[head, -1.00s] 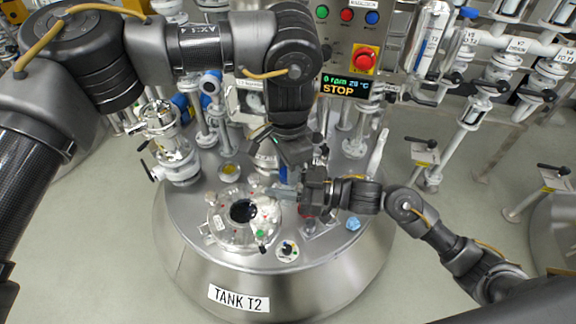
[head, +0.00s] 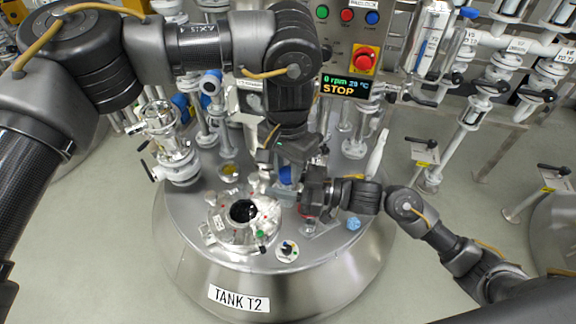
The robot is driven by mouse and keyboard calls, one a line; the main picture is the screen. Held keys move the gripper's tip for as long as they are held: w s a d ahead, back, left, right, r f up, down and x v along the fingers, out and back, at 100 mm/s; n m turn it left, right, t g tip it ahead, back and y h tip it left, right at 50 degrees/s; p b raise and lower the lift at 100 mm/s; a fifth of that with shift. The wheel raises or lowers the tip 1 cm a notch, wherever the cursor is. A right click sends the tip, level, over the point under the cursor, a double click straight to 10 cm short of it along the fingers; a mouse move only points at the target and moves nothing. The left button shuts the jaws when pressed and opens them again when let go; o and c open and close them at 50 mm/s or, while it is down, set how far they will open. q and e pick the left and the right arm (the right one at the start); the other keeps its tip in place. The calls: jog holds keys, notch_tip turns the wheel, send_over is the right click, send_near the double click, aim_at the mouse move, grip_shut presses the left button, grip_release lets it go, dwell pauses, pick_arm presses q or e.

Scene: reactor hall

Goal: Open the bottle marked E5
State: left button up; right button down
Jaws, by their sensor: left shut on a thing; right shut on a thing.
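A small blue part (head: 285,174), probably of the bottle, shows between my two grippers above the tank top. No E5 mark can be read, and most of the thing is hidden by the grippers. My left gripper (head: 287,160) comes down from above and is shut at its upper end. My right gripper (head: 285,190) reaches in from the right, just below, and is shut on it from the side. I cannot tell whether the cap is apart from the bottle.
The steel tank T2 (head: 192,240) has an open round port (head: 243,211) to the left of the grippers. A black-and-white knob (head: 287,250) and a blue object (head: 353,223) are in front. A glass fitting (head: 168,140) stands left, and a STOP display (head: 346,87) is behind.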

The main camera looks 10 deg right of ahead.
pick_arm(q)
jog(key=shift+r, duration=0.1)
jog(key=shift+r, duration=0.95)
